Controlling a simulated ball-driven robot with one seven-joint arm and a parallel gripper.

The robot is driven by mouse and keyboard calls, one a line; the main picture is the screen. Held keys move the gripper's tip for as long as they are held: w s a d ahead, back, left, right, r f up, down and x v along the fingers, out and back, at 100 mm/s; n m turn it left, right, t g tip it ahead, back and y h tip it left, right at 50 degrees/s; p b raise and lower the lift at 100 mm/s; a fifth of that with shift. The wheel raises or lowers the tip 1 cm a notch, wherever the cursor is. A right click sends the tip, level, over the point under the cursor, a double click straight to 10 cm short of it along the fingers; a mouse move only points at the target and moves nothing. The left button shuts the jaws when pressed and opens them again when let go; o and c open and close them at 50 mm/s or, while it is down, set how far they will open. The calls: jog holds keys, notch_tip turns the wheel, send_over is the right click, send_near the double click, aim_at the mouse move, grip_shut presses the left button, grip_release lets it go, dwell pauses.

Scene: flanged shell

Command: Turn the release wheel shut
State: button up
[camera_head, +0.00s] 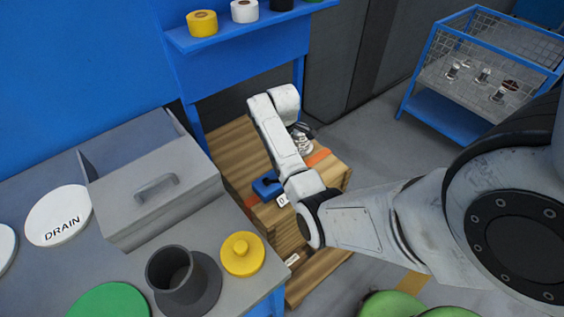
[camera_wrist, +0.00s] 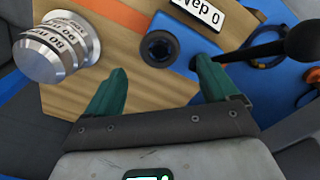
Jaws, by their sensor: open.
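No part is clearly marked as the release wheel. In the wrist view a silver stepped knob (camera_wrist: 55,47) with printed bands stands on a wooden surface (camera_wrist: 120,20) at the left. A blue block (camera_wrist: 180,40) with a black ring (camera_wrist: 158,48) is ahead of my gripper. A black ball-ended lever (camera_wrist: 302,42) is at the right. My gripper (camera_wrist: 160,84) is open, its green fingers apart with nothing between them, short of the black ring. In the head view the blue block (camera_head: 267,186) sits on a wooden crate; my arm hides my gripper.
The grey bench at left carries a grey lidded box (camera_head: 155,190), a white DRAIN disc (camera_head: 58,216), a black flanged cup (camera_head: 183,280), a yellow knobbed disc (camera_head: 242,253) and a green disc (camera_head: 110,302). A blue wire-mesh cart (camera_head: 435,112) stands at right; grey floor lies between.

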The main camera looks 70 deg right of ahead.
jog(key=shift+f, duration=2.7)
jog(key=shift+c, duration=0.3)
jog(key=shift+s, duration=0.1)
jog(key=c, duration=1)
